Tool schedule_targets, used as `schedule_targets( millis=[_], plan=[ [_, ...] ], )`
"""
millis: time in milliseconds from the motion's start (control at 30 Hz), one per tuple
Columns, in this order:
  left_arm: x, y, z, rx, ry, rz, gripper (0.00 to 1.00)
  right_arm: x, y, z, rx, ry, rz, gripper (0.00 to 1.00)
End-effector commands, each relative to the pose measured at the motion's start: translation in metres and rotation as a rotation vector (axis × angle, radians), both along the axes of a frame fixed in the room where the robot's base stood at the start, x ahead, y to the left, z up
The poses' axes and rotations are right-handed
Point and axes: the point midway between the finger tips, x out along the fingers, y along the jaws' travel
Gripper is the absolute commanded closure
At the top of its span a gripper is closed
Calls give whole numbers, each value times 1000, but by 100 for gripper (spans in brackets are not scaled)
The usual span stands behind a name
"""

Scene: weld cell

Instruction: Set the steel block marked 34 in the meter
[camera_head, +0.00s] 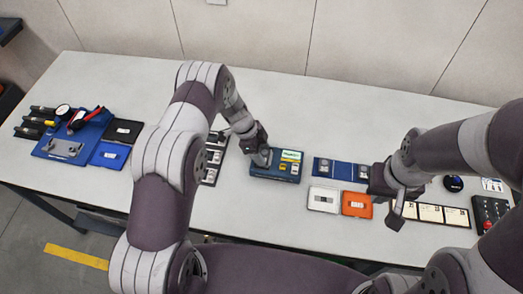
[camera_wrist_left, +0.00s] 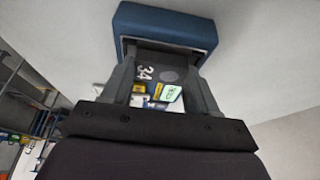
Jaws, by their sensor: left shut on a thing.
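The steel block marked 34 (camera_wrist_left: 158,72) is dark grey with white digits and a round spot. My left gripper (camera_wrist_left: 163,82) is shut on it, one finger on each side. The meter (camera_head: 276,166) is a blue box with a green display and yellow label, at mid-table. In the head view my left gripper (camera_head: 261,156) is at the meter's left end. A blue housing (camera_wrist_left: 166,25) lies against the block's far end in the left wrist view; how deep the block sits is hidden. My right gripper (camera_head: 403,203) hangs over the right side of the table, its jaw gap unclear.
A white tray (camera_head: 314,199) and an orange tray (camera_head: 348,211) lie right of the meter, before a blue rack (camera_head: 319,168). A dark rack (camera_head: 222,143) is partly behind my left arm. A blue board with tools (camera_head: 46,151) is far left. The back of the table is clear.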

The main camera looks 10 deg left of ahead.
Motion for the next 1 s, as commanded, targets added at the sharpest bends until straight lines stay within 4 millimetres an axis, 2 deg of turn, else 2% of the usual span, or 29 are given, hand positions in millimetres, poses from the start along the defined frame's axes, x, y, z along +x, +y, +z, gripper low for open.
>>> schedule_targets(
  millis=[300,333,400,667,767,800,1000],
  plan=[
    [0,0,0,0,-1,0,83,0,0,1,0,0,0,100],
    [0,0,0,0,-1,0,34,0,0,1,0,0,0,100],
    [0,0,0,0,-1,0,15,0,0,1,0,0,0,100],
    [0,0,4,0,0,0,15,0,0,6,0,0,0,100],
    [0,0,14,-1,0,-1,15,0,0,15,0,0,0,100],
    [1,0,19,-1,-1,-1,11,0,0,19,0,0,0,100],
    [1,0,39,0,-2,0,11,0,0,37,0,0,0,100]
  ],
)
